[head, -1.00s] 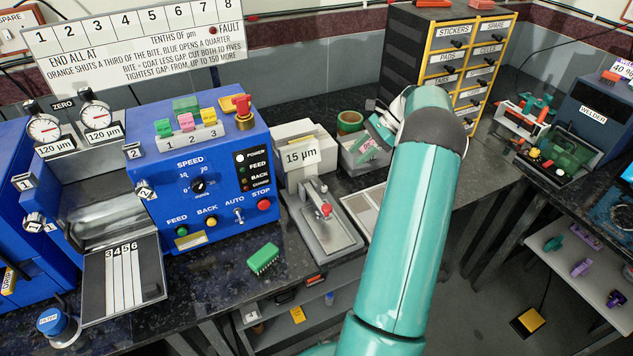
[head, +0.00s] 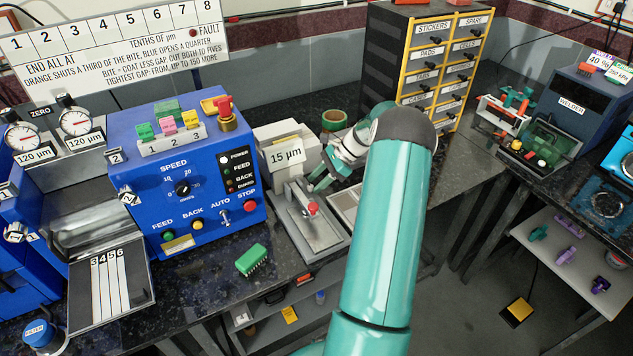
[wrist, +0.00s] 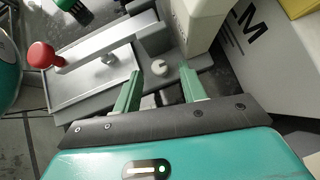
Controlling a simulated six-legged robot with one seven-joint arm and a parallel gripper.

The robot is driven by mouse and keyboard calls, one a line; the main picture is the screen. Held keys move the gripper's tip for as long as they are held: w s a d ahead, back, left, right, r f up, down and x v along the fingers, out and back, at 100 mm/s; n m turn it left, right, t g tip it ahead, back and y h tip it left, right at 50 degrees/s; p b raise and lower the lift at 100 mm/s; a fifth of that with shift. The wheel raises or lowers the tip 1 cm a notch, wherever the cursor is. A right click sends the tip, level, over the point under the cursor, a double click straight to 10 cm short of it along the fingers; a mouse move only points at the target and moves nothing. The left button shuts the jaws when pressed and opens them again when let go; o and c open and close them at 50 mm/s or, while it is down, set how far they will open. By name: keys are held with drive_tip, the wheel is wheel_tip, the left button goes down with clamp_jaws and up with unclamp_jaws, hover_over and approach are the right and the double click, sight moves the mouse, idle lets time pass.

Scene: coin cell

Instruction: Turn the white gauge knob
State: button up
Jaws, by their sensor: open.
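The white gauge knob (wrist: 159,67) is a small round knob low on the grey base of the gauge in the wrist view. My gripper (wrist: 161,80) is open, with one green finger on each side of the knob's line and the knob showing between and just beyond the tips. I cannot tell whether a finger touches it. In the head view the gauge (head: 285,157) reads 15 µm. My gripper is low at its right side there, and the knob is not distinguishable.
The gauge's red-knobbed lever (head: 312,208) stands over its grey plate, close by my gripper. The blue control box (head: 150,205) is on the left. A green block (head: 251,259) lies on the bench in front. The drawer cabinet (head: 385,65) stands behind my arm.

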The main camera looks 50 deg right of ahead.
drive_tip(key=shift+w+a+f, duration=0.1)
drive_tip(key=shift+a+f, duration=0.15)
clamp_jaws()
drive_tip(key=m, duration=0.1)
drive_tip(key=m+t+h, duration=0.2)
drive_tip(key=m, duration=0.1)
drive_tip(key=shift+s+a, duration=0.25)
drive_tip(key=shift+s, duration=0.05)
drive_tip(key=shift+s+a+m+t+h, duration=0.15)
drive_tip(key=shift+m+t+h, duration=0.55)
drive_tip(key=shift+m, duration=0.5)
drive_tip(key=shift+s+a+m+t+h, duration=0.15)
drive_tip(key=shift+m+t+h, duration=0.25)
drive_tip(key=shift+m+h, duration=0.65)
drive_tip(key=shift+w+m, duration=0.1)
drive_tip(key=shift+m, duration=0.15)
